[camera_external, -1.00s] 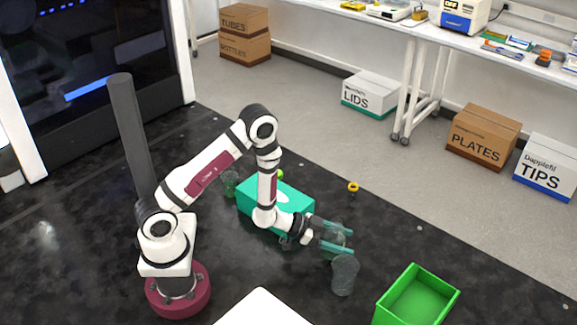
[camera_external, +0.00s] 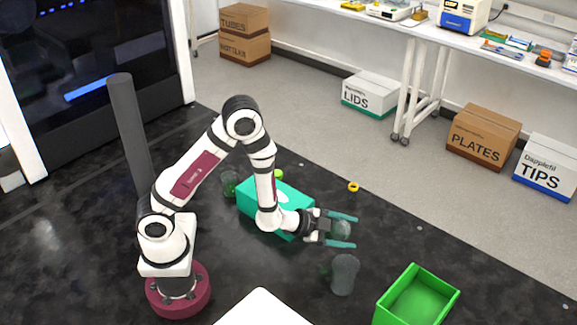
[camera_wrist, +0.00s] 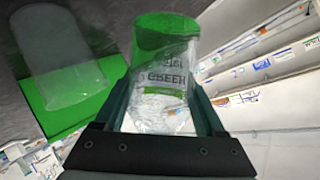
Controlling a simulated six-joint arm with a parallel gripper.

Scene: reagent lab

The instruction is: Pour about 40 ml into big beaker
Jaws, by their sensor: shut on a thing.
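My gripper (camera_external: 342,230) is shut on a small clear beaker (camera_external: 341,231), held above the dark bench. In the wrist view the held beaker (camera_wrist: 163,75) sits between my fingers (camera_wrist: 165,112). It shows dark lettering and green toward its far end; I cannot tell whether the green is liquid or something seen through the glass. The big beaker (camera_external: 344,275), clear and grey, stands upright on the bench, just below my gripper in the external view and apart from it. It also shows at the left of the wrist view (camera_wrist: 62,55). Its contents cannot be made out.
A green open bin (camera_external: 415,297) stands right of the big beaker. A teal box (camera_external: 258,205) lies behind my wrist, with another clear vessel (camera_external: 230,184) beside it. A yellow ring-like item (camera_external: 353,187) lies near the bench's far edge. A white surface (camera_external: 263,310) is at the front.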

